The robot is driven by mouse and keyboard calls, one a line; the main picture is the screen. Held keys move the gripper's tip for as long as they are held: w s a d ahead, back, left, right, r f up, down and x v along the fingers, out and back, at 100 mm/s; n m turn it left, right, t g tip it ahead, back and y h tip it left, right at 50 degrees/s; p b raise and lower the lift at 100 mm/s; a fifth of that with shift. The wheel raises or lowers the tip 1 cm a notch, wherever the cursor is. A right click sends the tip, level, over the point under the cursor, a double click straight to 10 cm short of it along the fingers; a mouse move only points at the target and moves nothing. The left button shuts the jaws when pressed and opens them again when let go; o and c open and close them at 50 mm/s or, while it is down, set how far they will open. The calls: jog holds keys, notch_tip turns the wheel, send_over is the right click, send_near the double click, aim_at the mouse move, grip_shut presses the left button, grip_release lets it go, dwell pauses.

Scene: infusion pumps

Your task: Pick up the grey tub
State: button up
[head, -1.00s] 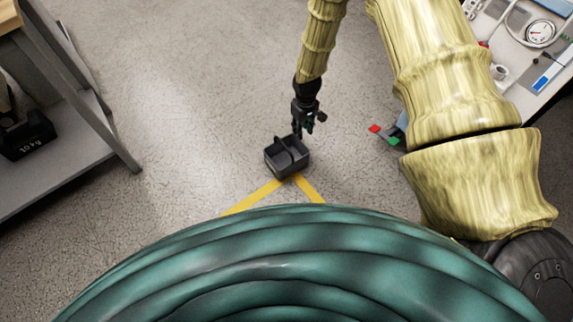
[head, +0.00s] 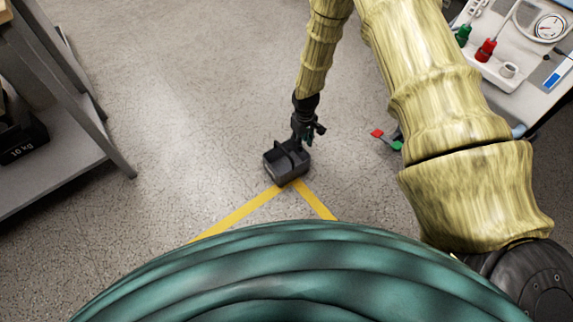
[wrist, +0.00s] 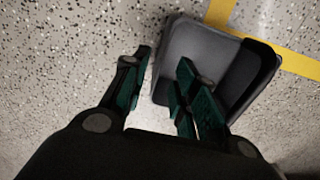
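The grey tub (head: 288,168) sits on the floor at the corner of the yellow tape lines, open side up, with a divider inside. My gripper (head: 298,143) is at the tub's far side in the head view, pointing down. In the wrist view the tub (wrist: 198,42) is at upper right. There my gripper (wrist: 165,70) is open, one finger outside the tub's near left wall and the other over or inside the tub. A gap shows between the fingers. Whether either finger touches the wall I cannot tell.
A grey shelf unit (head: 75,125) with a 10 kg weight (head: 22,137) stands at left. A white bench or cart (head: 525,75) with a gauge is at upper right. A small red and green item (head: 387,139) lies right of the tub. Floor left of the tub is clear.

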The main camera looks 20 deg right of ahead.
notch_tip(320, 180, down, 4)
jog(key=b, duration=0.2)
jog(key=shift+f+b, duration=0.25)
jog(key=shift+b, duration=0.05)
jog(key=shift+r, duration=0.1)
grip_shut()
